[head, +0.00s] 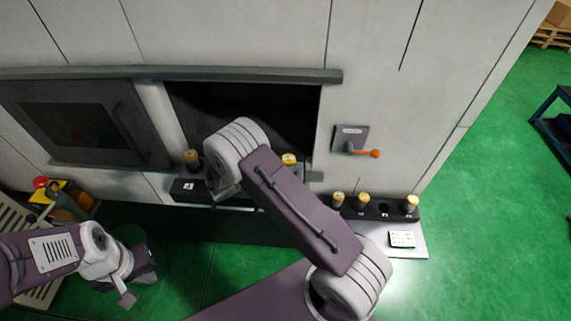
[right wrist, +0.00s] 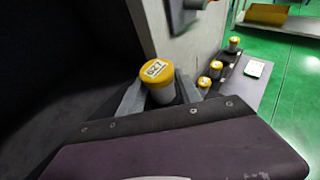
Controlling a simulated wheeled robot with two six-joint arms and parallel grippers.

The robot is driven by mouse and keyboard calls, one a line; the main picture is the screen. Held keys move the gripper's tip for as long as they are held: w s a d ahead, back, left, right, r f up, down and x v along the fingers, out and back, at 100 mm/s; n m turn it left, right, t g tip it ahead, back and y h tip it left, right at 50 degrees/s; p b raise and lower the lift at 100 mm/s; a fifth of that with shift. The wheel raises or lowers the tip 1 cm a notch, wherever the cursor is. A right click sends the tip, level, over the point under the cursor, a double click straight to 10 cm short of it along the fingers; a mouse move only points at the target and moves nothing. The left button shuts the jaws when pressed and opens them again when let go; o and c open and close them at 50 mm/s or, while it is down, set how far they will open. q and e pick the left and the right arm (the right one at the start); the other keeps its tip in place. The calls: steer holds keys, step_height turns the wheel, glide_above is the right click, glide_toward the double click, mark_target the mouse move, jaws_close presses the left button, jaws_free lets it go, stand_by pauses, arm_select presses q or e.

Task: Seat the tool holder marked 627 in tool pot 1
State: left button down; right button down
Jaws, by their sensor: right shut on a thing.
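A dark pot shelf (head: 178,195) runs along the bay's lower edge, with a white label. Another yellow-capped holder (head: 192,157) stands at its left end. My arm hides the shelf's middle, and I cannot tell which pot is 1. My left gripper (head: 138,284) hangs low at the left, away from the holders.
A dark rack (head: 373,213) at the right holds three yellow-capped holders and an empty hole (head: 384,208). A white card (head: 402,239) lies in front. An orange-handled lever (head: 362,152) sticks out of the wall. A red button (head: 40,182) is at the left.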

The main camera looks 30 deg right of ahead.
steer(key=shift+f, duration=0.1)
steer(key=c, duration=0.7)
jaws_free()
steer(key=shift+c, duration=0.2)
